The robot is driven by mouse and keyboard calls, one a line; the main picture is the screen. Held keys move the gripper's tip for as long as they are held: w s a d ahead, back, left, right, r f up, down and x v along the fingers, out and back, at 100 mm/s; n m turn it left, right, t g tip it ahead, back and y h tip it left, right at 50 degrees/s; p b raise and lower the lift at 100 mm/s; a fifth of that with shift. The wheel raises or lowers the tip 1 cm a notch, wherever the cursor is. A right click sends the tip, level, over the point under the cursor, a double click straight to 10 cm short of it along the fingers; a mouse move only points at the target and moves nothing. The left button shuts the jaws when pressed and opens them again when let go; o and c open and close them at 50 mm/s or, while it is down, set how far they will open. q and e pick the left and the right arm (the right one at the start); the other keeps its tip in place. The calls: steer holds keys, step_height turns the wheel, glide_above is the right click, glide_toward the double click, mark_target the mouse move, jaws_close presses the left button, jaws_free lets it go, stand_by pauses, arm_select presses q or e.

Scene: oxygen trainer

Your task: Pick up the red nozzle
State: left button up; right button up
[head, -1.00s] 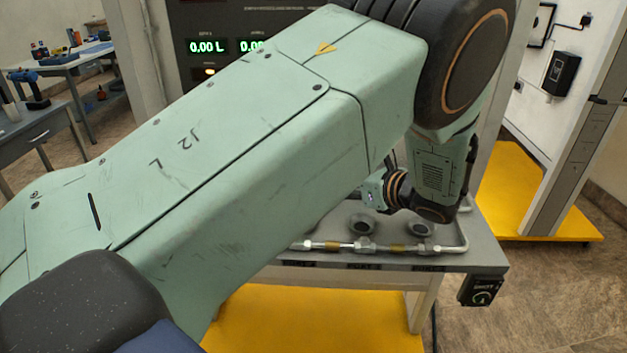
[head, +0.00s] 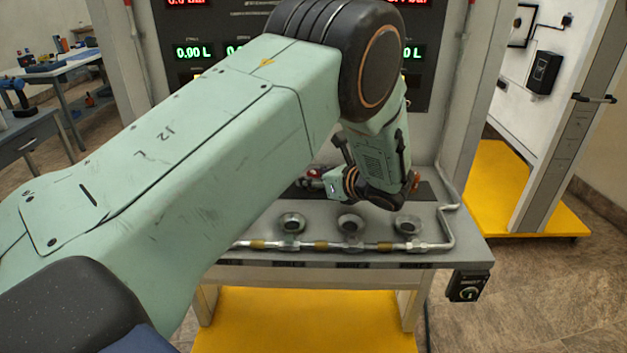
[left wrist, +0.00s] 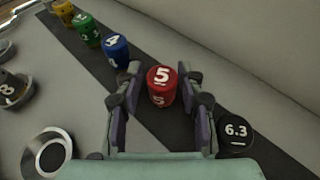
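The red nozzle (left wrist: 161,86), marked 5, stands upright on a dark strip in the left wrist view. My left gripper (left wrist: 159,72) is open, with one finger on each side of the red nozzle and a visible gap on both sides. In the head view, my left arm crosses from the left and its wrist hangs over the back of the grey bench (head: 460,242). A small red spot shows by the gripper there, too small to tell what it is. My right gripper is not in view.
A black nozzle (left wrist: 235,135) marked 6.3 stands close to the right finger. A blue nozzle (left wrist: 116,48), a green nozzle (left wrist: 87,29) and a yellow nozzle (left wrist: 63,12) stand to the left. A metal pipe (head: 380,246) runs along the bench front, with round metal ports (head: 408,225) behind it.

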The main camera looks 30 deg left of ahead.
mark_target(314, 171)
arm_select(q)
steer(key=shift+a+f, duration=0.1)
steer(key=shift+a, duration=0.1)
steer(key=shift+c, duration=0.9)
steer(key=shift+w+f, duration=0.15)
steer(key=shift+w, duration=0.05)
steer(key=c, duration=0.3)
steer(key=shift+s+d+r, duration=0.15)
steer(key=shift+r, duration=0.05)
jaws_close()
steer(key=shift+w+r, duration=0.2)
steer(key=r, duration=0.8)
steer(key=shift+s+r, duration=0.2)
steer(key=shift+r, duration=0.1)
steer(key=shift+w+r, duration=0.15)
steer(key=shift+r, duration=0.3)
